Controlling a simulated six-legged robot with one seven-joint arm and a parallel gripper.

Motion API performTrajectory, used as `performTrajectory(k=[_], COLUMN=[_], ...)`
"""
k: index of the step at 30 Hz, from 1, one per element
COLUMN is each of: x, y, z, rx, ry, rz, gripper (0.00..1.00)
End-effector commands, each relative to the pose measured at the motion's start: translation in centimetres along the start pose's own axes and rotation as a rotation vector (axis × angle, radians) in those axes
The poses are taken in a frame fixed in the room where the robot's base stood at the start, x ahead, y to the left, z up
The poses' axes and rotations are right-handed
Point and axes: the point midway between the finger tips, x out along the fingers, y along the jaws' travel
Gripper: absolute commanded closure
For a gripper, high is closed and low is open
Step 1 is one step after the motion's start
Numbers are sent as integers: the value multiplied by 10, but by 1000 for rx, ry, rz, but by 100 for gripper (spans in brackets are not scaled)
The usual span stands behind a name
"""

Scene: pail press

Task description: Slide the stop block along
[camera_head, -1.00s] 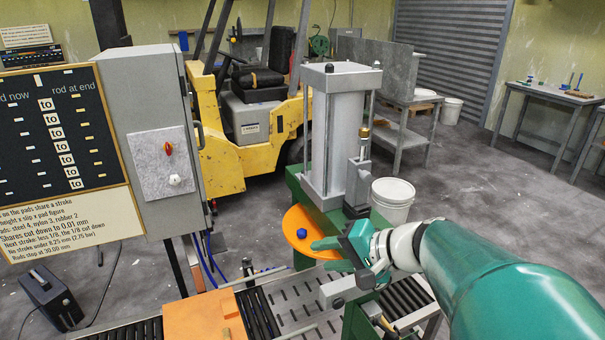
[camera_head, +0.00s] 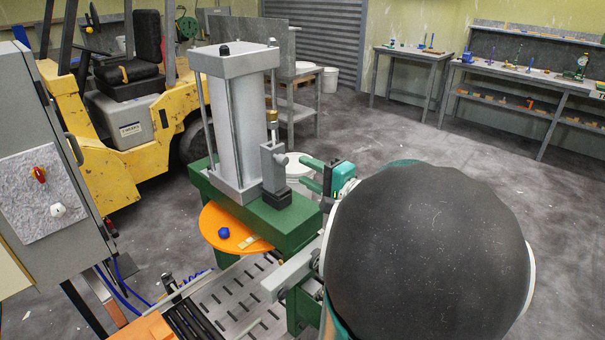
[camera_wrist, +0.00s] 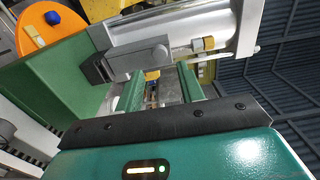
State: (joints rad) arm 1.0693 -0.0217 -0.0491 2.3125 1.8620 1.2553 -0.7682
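The press has a grey cylinder (camera_head: 236,120) on a green bed (camera_head: 270,222). A small grey block (camera_head: 273,165), which looks like the stop block, stands upright at the cylinder's right side, below a brass knob (camera_head: 272,117). My gripper (camera_head: 306,173) is just right of this block, its teal fingers pointing toward it, apart and empty. In the wrist view a grey block (camera_wrist: 130,64) lies just beyond the left fingertip of my gripper (camera_wrist: 158,77). The gap between the fingers is clear. I cannot tell whether a finger touches the block.
An orange round plate (camera_head: 215,228) with a blue knob (camera_head: 223,233) sits at the bed's front left. A slotted conveyor table (camera_head: 235,300) lies below. A grey cabinet (camera_head: 45,170) stands at left, a yellow forklift (camera_head: 110,165) behind. A white pail (camera_head: 298,172) is behind my gripper.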

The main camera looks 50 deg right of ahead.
Motion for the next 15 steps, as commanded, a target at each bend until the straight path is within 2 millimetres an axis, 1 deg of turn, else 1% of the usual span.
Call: performTrajectory(k=[15], x=[69], y=[0], z=[3], rx=[1], ry=[-4], rz=[1], gripper=[62])
